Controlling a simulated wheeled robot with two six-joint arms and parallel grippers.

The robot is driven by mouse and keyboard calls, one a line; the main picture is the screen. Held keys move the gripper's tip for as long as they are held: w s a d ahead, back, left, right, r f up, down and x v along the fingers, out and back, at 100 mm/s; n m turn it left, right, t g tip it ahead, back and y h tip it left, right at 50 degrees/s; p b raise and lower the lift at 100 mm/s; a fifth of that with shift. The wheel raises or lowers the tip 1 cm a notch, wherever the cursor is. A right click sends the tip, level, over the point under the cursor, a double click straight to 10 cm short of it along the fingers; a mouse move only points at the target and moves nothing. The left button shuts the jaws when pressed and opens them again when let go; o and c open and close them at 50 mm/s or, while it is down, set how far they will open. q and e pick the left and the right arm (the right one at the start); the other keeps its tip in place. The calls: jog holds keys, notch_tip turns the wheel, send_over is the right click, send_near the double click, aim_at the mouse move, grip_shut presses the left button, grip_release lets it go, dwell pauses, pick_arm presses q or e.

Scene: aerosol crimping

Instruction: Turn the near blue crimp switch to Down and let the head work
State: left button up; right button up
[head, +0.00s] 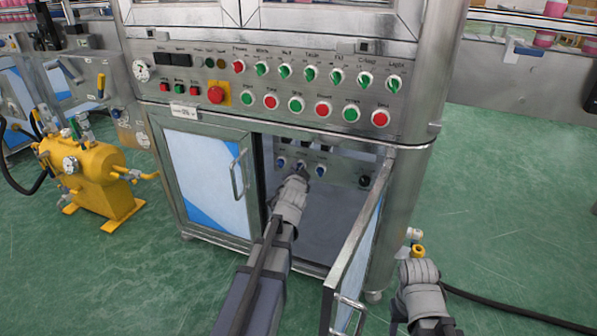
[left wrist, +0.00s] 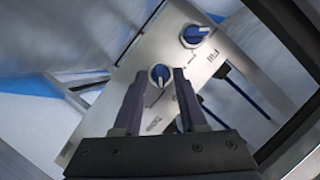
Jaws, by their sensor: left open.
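A metal panel inside the open cabinet carries several blue crimp switches, with one at the left (head: 281,162) and one at the right (head: 320,171) in the head view. My left gripper (head: 301,171) reaches in through the doorway to the middle one, which it largely hides. In the left wrist view the open fingers (left wrist: 160,73) stand on either side of a blue switch (left wrist: 159,75) with a white pointer. Contact cannot be told. Another blue switch (left wrist: 195,36) is farther up the panel.
The right cabinet door (head: 349,270) stands open beside my left arm; the left door (head: 207,180) is closed. Above is a panel of red and green controls (head: 270,90). A yellow tank (head: 90,175) stands left. A black hose (head: 510,314) lies on the green floor at right.

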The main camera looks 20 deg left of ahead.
pick_arm(q)
jog(key=p+v, duration=0.2)
jog(key=v, duration=0.5)
jog(key=shift+s, duration=0.4)
jog(key=shift+d+r, duration=0.1)
